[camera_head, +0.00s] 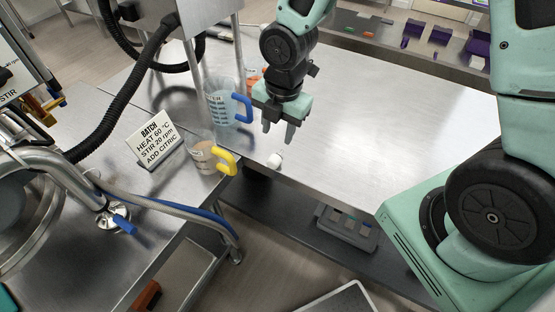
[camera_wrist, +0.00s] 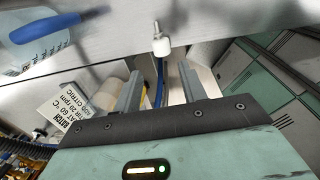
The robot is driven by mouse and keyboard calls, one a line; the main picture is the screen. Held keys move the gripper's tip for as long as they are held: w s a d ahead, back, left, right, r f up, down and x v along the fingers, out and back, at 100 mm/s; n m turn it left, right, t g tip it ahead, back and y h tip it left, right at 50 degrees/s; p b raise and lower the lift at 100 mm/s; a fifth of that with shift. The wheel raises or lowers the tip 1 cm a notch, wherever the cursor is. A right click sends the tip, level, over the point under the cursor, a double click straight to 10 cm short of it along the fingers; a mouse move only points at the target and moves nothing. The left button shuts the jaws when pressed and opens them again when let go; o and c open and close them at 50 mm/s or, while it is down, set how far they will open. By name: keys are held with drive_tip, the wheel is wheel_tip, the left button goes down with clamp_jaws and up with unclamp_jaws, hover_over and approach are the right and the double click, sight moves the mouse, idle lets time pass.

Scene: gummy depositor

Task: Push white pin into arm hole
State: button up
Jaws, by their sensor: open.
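The white pin (camera_head: 274,161) is at the near edge of the steel table, close to the table corner. In the wrist view the white pin (camera_wrist: 161,46) shows a white body with a thin metal tip, just beyond the fingers and between their lines. My gripper (camera_head: 278,133) is open and empty above the table, slightly behind and above the pin. Its two fingers (camera_wrist: 161,80) are apart in the wrist view and do not appear to touch the pin. I cannot make out the arm hole in either view.
A beaker with a yellow handle (camera_head: 202,155) and a larger beaker with a blue handle (camera_head: 219,106) stand left of my gripper. A batch sign (camera_head: 155,142) stands beside them. A steel pipe with a blue lever (camera_head: 122,223) is at left. The steel table (camera_head: 400,115) is clear at right.

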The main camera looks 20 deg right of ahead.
hover_over(275, 157)
wheel_tip(275, 157, down, 5)
drive_tip(key=shift+s+f, duration=0.15)
drive_tip(key=shift+f, duration=0.05)
drive_tip(key=shift+w+f+p, duration=0.2)
drive_tip(key=shift+f+p, duration=0.65)
drive_tip(key=shift+f, duration=1.75)
drive_tip(key=c, duration=0.7)
